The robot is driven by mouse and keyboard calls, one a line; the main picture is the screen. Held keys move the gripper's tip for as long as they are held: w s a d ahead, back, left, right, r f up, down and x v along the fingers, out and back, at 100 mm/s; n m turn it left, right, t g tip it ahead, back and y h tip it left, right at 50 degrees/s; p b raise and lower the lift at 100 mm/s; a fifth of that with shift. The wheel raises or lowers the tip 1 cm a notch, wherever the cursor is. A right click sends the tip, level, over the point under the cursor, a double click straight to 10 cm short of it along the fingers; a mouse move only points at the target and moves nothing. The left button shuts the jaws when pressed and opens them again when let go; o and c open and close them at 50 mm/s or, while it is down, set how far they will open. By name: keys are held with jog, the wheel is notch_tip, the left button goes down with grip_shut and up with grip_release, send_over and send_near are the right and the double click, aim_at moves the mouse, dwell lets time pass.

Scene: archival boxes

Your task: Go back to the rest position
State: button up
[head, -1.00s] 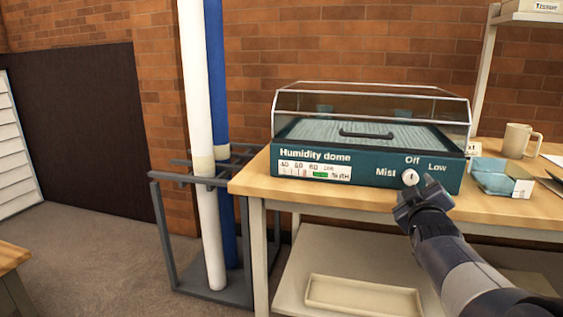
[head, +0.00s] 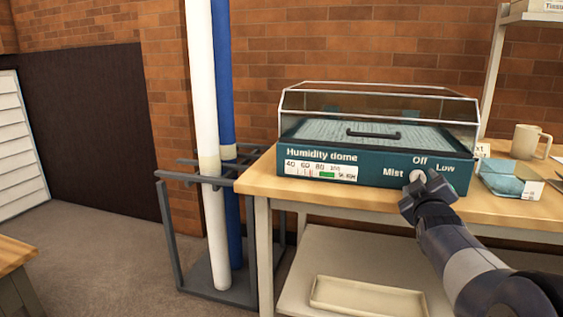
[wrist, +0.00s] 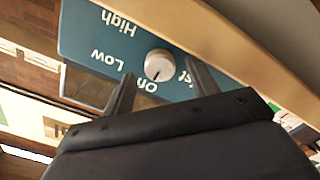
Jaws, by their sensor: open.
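My gripper (head: 424,190) is in front of the teal humidity dome (head: 300,182) on the wooden table, close to its white knob (head: 417,176). In the wrist view my gripper (wrist: 160,80) is open, with its two fingers apart and the knob (wrist: 159,65) showing between and beyond them. Nothing is held in the fingers. The knob's dark mark points toward the "Off" label in the wrist view. Whether a fingertip touches the knob or the panel cannot be told.
The wooden table (head: 268,185) carries a mug (head: 526,141) and a teal packet (head: 505,184) right of the dome. A rack (head: 168,235) with a white roll (head: 204,120) and a blue roll (head: 226,80) stands left. A tray (head: 366,297) lies on the lower shelf.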

jog(key=p+v, duration=0.2)
jog(key=v, duration=0.8)
jog(key=b+x, duration=0.2)
jog(key=x, duration=0.9)
jog(key=shift+w+f, duration=0.1)
jog(key=shift+w, duration=0.1)
jog(key=shift+s+r+m+p, duration=0.15)
jog(key=shift+r+m+p, duration=0.15)
jog(key=shift+m+p, duration=0.6)
jog(key=shift+p, duration=0.05)
jog(key=m+p, duration=0.3)
jog(key=m, duration=0.1)
jog(key=m+p, duration=0.5)
jog(key=m, duration=0.1)
jog(key=v, duration=0.7)
jog(key=shift+f+p, duration=0.15)
jog(key=shift+p, duration=0.15)
